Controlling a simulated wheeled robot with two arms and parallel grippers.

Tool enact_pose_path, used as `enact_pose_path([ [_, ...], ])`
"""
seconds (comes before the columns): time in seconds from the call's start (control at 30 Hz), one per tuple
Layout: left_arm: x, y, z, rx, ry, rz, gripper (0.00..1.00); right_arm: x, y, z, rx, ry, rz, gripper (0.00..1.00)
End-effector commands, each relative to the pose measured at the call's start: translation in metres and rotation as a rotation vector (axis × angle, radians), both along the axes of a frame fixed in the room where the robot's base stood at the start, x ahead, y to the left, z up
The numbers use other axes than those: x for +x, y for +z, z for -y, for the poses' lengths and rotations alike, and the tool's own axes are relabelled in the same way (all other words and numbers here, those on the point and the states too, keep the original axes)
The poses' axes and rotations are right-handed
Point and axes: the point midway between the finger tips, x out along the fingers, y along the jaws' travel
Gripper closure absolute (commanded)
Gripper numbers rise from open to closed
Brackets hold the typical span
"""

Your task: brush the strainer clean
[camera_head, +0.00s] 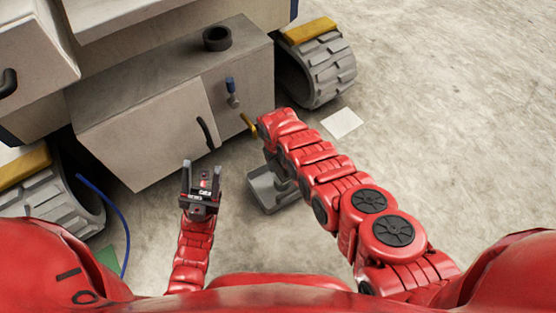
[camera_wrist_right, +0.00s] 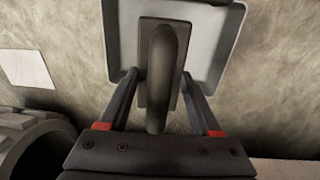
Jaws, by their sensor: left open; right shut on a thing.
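My right gripper (camera_wrist_right: 159,82) is shut on a dark block with a thick rounded grip (camera_wrist_right: 162,60), which looks like the brush; no bristles show. The block is over a light grey tray (camera_wrist_right: 232,55), and I cannot tell if they touch. In the head view the right arm hides its own gripper and part of the tray (camera_head: 264,197) on the floor. My left gripper (camera_head: 202,174) is open and empty, left of the tray and in front of the grey cabinet. I cannot pick out the strainer for sure.
The grey cabinet (camera_head: 145,140) of a tracked machine fills the upper left. It bears a black ring (camera_head: 217,38), a blue-handled valve (camera_head: 231,88) and a dark door handle (camera_head: 206,133). A tread (camera_head: 325,68) and a white square (camera_head: 342,122) lie right. A blue hose (camera_head: 105,202) hangs left.

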Motion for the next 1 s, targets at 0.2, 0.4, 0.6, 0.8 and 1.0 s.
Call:
enact_pose_path([
  [0.2,0.000,0.016,0.000,0.000,0.000,0.000,0.50,-0.007,0.003,0.004,-0.001,0.000,-0.001,0.96],
  [0.4,0.000,0.027,0.000,0.000,0.000,0.000,0.50,-0.013,0.002,0.008,0.000,0.000,-0.001,0.96],
  [0.6,0.000,0.037,0.000,0.000,0.000,0.000,0.50,-0.019,0.001,0.012,0.000,0.000,-0.001,0.96],
  [0.8,0.000,0.039,0.000,0.000,0.000,0.000,0.50,-0.021,-0.001,0.014,0.000,0.000,-0.001,0.96],
  [1.0,0.000,0.038,0.000,0.000,0.000,0.000,0.50,-0.021,-0.002,0.014,-0.001,0.000,-0.001,0.96],
])
